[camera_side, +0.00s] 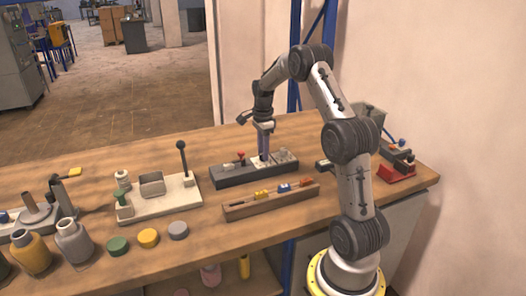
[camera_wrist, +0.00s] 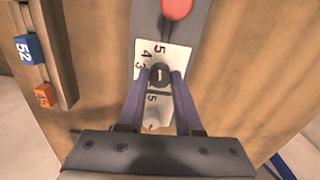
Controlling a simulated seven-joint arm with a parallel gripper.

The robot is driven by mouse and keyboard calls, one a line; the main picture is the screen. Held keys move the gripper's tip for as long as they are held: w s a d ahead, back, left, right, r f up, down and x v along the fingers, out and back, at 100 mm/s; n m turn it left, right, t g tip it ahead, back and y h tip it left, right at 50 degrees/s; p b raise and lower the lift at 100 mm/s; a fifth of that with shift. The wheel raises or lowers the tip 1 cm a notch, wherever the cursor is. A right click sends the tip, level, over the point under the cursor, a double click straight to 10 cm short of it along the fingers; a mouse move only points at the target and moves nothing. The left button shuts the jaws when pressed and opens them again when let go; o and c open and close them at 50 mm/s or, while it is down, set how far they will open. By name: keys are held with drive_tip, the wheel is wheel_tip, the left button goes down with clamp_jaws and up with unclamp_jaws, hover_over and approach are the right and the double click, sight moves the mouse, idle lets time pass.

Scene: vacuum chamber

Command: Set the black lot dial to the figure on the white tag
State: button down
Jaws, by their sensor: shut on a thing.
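The black lot dial (camera_wrist: 159,75) is a small round knob with a pale mark, in the middle of the wrist view. My gripper (camera_wrist: 161,78) points down with its two purple-grey fingers closed on the dial's left and right sides. Around the dial is a white plate (camera_wrist: 178,55) with figures 5, 4 and 3 visible; the fingers hide others. Just below the dial, a white area carries what looks like a 5; I cannot tell whether this is the white tag. In the side view my gripper (camera_side: 263,158) stands over the dark panel (camera_side: 230,177), hiding the dial.
A wooden rack (camera_side: 240,211) with coloured tags lies in front of the panel. A lever fixture (camera_side: 160,203) stands left; a red-based device (camera_side: 397,172) stands right.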

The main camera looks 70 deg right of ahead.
drive_tip(key=c, duration=0.6)
unclamp_jaws()
drive_tip(key=shift+r, duration=0.15)
wheel_tip(320, 180, up, 14)
drive_tip(key=shift+f, duration=0.15)
